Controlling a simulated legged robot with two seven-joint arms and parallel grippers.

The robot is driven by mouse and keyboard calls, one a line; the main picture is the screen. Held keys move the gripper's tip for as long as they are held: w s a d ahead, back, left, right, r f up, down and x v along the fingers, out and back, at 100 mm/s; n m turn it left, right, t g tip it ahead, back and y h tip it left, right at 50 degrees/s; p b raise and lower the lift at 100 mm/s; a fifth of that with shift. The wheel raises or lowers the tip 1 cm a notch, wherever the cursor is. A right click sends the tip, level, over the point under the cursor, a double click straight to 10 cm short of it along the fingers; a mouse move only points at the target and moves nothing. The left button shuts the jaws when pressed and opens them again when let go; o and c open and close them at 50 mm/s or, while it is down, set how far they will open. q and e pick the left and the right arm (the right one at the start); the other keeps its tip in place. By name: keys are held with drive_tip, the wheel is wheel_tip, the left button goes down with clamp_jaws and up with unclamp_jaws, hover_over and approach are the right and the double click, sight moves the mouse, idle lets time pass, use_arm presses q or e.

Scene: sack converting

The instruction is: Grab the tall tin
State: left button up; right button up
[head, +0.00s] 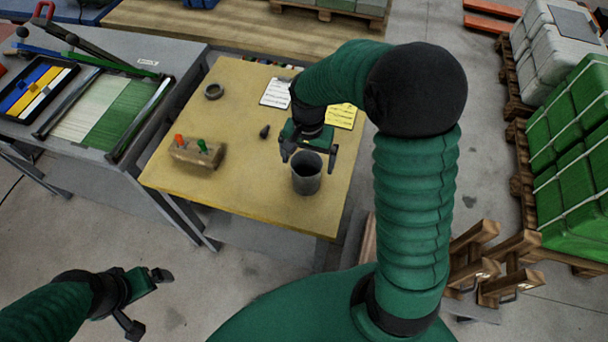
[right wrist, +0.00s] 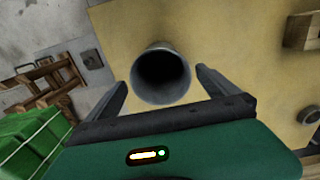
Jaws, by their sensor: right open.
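The tall tin (head: 306,174) is a grey, open-topped cylinder standing upright near the front right part of the yellow table (head: 240,197). My right gripper (head: 309,162) is open, with its fingers spread on either side of the tin's far side. In the right wrist view the tin (right wrist: 161,76) shows its dark mouth, ahead of and between the two fingertips (right wrist: 160,80); I cannot tell whether they touch it. My left gripper (head: 147,303) is at the lower left, over the floor and away from the table, with its fingers apart and empty.
A wooden block (head: 196,153) with orange and green pegs stands left on the table. A dark ring (head: 214,91), a small dark object (head: 264,131), a white sheet (head: 277,92) and a yellow sheet (head: 342,115) lie farther back. Green sacks (head: 575,150) are stacked at right.

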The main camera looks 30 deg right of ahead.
sight(312, 162)
drive_tip(key=f, duration=0.5)
drive_tip(key=shift+s+a, duration=0.15)
drive_tip(key=shift+a, duration=0.15)
drive_tip(key=shift+d+f, duration=0.15)
drive_tip(key=shift+a, duration=0.2)
drive_tip(key=c, duration=1.5)
